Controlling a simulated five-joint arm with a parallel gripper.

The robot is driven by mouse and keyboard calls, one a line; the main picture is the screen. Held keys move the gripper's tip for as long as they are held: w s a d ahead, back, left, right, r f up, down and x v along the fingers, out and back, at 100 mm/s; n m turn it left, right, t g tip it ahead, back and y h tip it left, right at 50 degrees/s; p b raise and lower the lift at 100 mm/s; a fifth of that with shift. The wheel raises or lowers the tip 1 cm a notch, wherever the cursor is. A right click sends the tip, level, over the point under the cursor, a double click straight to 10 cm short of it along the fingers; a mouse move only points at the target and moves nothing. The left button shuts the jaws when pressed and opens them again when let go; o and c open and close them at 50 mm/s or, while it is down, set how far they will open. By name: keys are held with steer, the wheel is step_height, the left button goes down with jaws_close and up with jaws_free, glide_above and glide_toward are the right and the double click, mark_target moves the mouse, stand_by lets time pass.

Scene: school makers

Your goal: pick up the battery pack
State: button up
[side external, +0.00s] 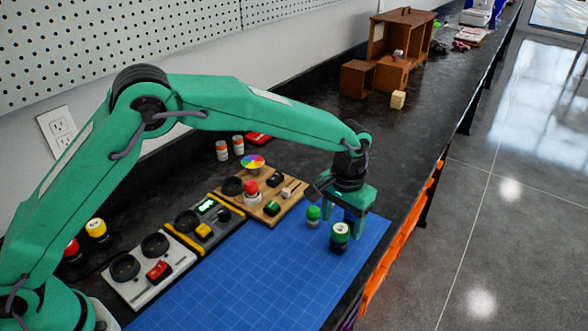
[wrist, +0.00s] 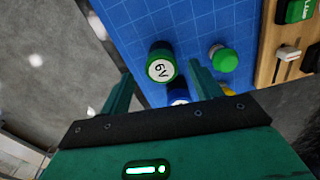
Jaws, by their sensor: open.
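The battery pack (wrist: 161,64) is a short dark green cylinder with a white end face marked "6V". It stands on the blue grid mat (side external: 280,270), and in the side view (side external: 340,237) it sits just below and in front of my gripper (side external: 349,207). In the wrist view my gripper (wrist: 160,84) is open, with one finger on each side of the picture and the pack ahead of the gap, slightly beyond the fingertips. Nothing is held. A blue and white item (wrist: 179,97) shows between the fingers, partly hidden by my gripper.
A small green-capped item (side external: 313,216) stands left of the pack; it also shows in the wrist view (wrist: 223,60). A yellow item (wrist: 228,89) is mostly hidden. A wooden control board (side external: 285,205) and other panels line the mat's left side. The front mat is clear.

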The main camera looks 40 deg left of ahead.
mark_target(341, 228)
steer(key=shift+a+f, duration=0.1)
steer(key=shift+f, duration=2.5)
steer(key=c, duration=1.1)
steer(key=shift+c, duration=0.2)
steer(key=shift+w+r, duration=0.1)
steer(key=shift+r, duration=0.1)
steer(key=shift+r, duration=0.6)
steer(key=r, duration=0.2)
steer(key=s+r, duration=0.1)
steer(key=shift+d+r, duration=0.1)
steer(key=shift+d, duration=0.2)
steer(key=s+d+r, duration=0.5)
steer(key=s+r, duration=0.1)
steer(key=s, duration=0.3)
steer(key=shift+d+r, duration=0.15)
steer(key=shift+d, duration=0.1)
